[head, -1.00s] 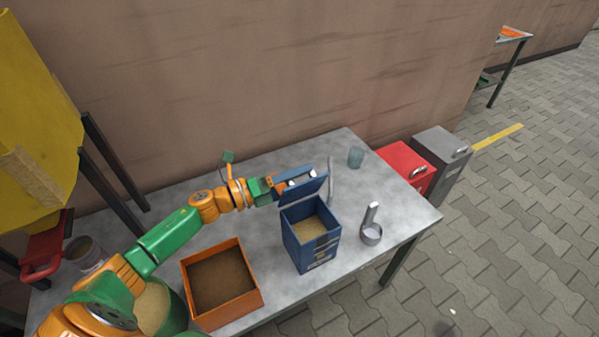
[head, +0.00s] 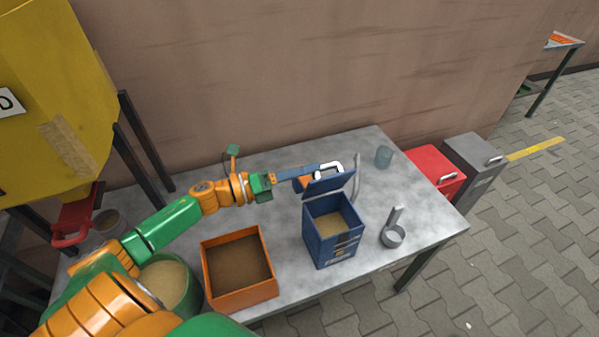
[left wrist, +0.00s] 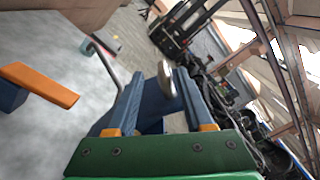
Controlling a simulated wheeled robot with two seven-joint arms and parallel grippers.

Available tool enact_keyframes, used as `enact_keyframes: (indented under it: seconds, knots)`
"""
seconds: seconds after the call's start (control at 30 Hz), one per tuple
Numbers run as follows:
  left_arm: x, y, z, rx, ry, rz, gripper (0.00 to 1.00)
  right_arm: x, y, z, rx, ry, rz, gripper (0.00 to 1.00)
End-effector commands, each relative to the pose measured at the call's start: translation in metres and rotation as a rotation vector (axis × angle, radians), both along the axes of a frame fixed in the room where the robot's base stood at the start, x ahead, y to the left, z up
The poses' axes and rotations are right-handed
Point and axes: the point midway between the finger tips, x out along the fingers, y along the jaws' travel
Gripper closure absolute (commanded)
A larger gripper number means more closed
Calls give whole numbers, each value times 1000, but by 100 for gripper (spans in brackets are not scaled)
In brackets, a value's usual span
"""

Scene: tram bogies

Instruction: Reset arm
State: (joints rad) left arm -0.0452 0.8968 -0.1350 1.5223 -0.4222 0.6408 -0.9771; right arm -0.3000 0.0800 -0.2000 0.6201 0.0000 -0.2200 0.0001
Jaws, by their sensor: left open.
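My left gripper (head: 300,176) reaches in from the left over the table, with its blue fingers beside the raised lid (head: 330,184) of a blue box (head: 333,248). The fingers are open. A pale handle (head: 329,167) on the lid is near the fingertips; in the left wrist view the handle (left wrist: 166,80) shows between the two parted fingers (left wrist: 162,98). I cannot tell whether they touch it. The box stands upright and holds a tan grainy material. My right gripper is not in view.
A red bin (head: 437,172) and a grey bin (head: 478,165) stand beyond the right end. A yellow hopper (head: 50,100) rises at left.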

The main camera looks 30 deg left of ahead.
Motion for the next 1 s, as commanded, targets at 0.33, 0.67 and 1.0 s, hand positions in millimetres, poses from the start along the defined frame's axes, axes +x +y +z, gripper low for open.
enact_keyframes:
  seconds: [0.33,0.67,1.0]
  knots:
    - [-18,14,0,-1,0,1,48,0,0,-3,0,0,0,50]
    - [-17,14,0,-1,0,1,48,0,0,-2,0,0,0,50]
    - [-17,14,66,-1,1,0,48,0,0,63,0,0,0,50]
